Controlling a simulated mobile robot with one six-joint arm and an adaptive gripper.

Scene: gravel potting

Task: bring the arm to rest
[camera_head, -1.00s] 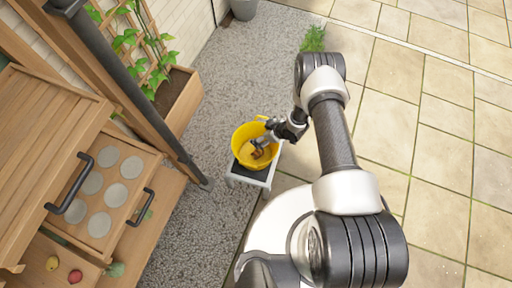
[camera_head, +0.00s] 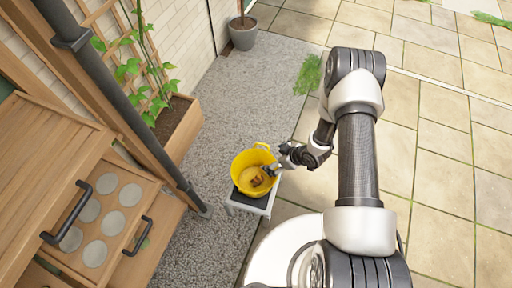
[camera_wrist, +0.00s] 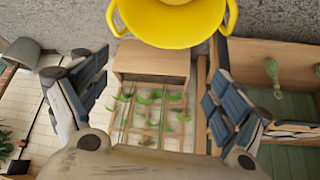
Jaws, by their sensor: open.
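My gripper (camera_head: 272,169) is at the right rim of the yellow bucket (camera_head: 240,177) in the head view. In the wrist view my gripper (camera_wrist: 152,98) has its two dark fingers spread wide, with nothing between them. The bucket (camera_wrist: 172,20) shows at the top of the wrist view, beyond the fingers. A small brown thing (camera_head: 257,181) lies inside the bucket; I cannot tell what it is. My arm bends up and over on the right of the head view.
The bucket stands on a small stool (camera_head: 262,203) on gravel (camera_head: 225,110). A wooden planter with a trellis (camera_head: 182,132) stands left of it. The cabinet's open drawer (camera_head: 145,222) holds several round discs. A grey pot (camera_head: 243,38) stands at the back. Paving at right is clear.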

